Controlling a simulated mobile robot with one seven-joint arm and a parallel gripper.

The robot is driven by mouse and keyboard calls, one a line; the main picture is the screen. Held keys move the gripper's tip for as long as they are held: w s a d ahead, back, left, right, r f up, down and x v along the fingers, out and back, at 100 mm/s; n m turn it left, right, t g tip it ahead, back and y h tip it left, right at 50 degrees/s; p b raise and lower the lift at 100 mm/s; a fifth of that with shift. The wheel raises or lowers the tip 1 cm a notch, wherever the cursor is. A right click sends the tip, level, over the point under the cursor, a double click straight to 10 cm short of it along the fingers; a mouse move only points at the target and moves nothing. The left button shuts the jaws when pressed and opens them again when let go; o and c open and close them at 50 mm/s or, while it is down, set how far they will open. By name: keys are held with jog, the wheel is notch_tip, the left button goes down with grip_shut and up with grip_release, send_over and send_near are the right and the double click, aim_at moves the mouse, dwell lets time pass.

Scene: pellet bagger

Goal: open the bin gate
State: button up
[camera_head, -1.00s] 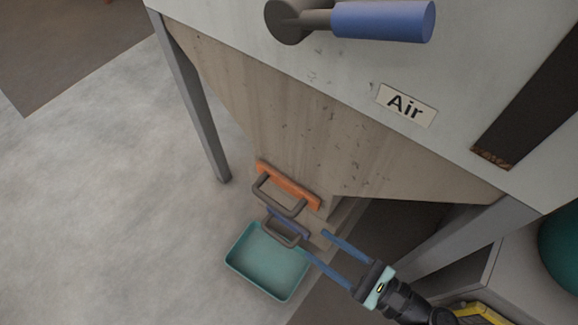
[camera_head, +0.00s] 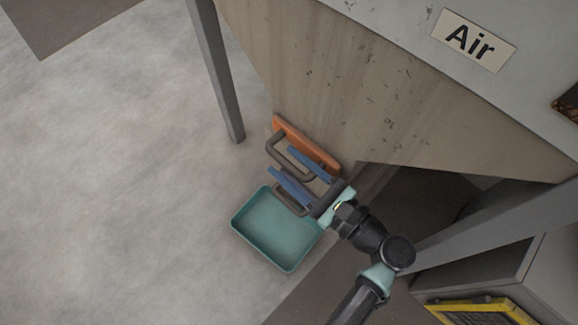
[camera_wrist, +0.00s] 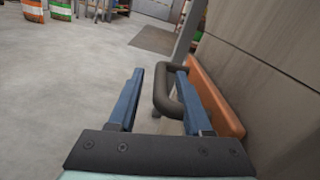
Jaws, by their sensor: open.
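An orange plate (camera_head: 318,150) with a dark bar handle (camera_head: 272,146) is low on the bin's sloped wooden wall. The plate (camera_wrist: 213,98) and handle (camera_wrist: 162,88) also show in the wrist view, at right of centre. My gripper (camera_head: 281,162) is open at this handle. Its blue fingers (camera_wrist: 158,82) appear to lie on either side of the bar, the right one passing inside the loop next to the plate. I cannot tell if they touch it. A second dark handle (camera_head: 289,208) sits lower down, partly hidden by my gripper.
A teal tray (camera_head: 243,240) stands on the floor below the handles. Grey legs (camera_head: 217,75) hold up the bin, with an "Air" label (camera_head: 473,40) above. A grey cabinet (camera_head: 480,272) stands at lower right. The floor at left is clear.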

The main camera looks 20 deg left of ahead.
jog(key=shift+w+a, duration=0.1)
jog(key=shift+a, duration=0.1)
jog(key=shift+c, duration=0.2)
grip_shut()
dwell(1.2)
